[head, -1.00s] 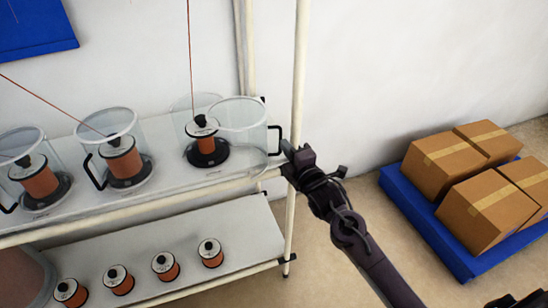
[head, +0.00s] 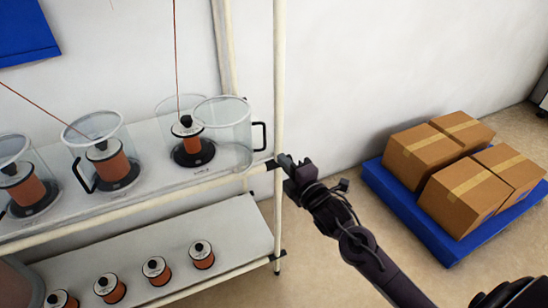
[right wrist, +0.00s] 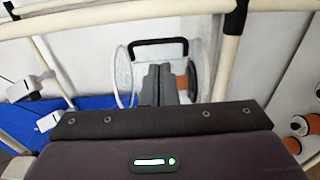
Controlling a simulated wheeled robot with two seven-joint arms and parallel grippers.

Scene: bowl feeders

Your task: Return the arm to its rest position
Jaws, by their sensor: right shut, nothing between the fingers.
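My right arm comes in from the lower right in the head view. Its gripper (head: 285,162) is shut and empty, just right of the rack's front post. In the right wrist view the gripper's fingers (right wrist: 157,85) are together, in front of a clear bowl's black handle (right wrist: 158,47). In the head view the nearest clear bowl (head: 225,135), with its black handle (head: 260,136), stands on the upper shelf to the left of the gripper, apart from it. My left gripper is not in view.
The rack's cream post (head: 279,110) stands close beside my gripper. The upper shelf (head: 150,137) holds clear bowls and copper spools; the lower shelf (head: 225,225) holds several spools. Boxes (head: 465,200) rest on a blue pallet (head: 430,235) at right. Floor between rack and pallet is clear.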

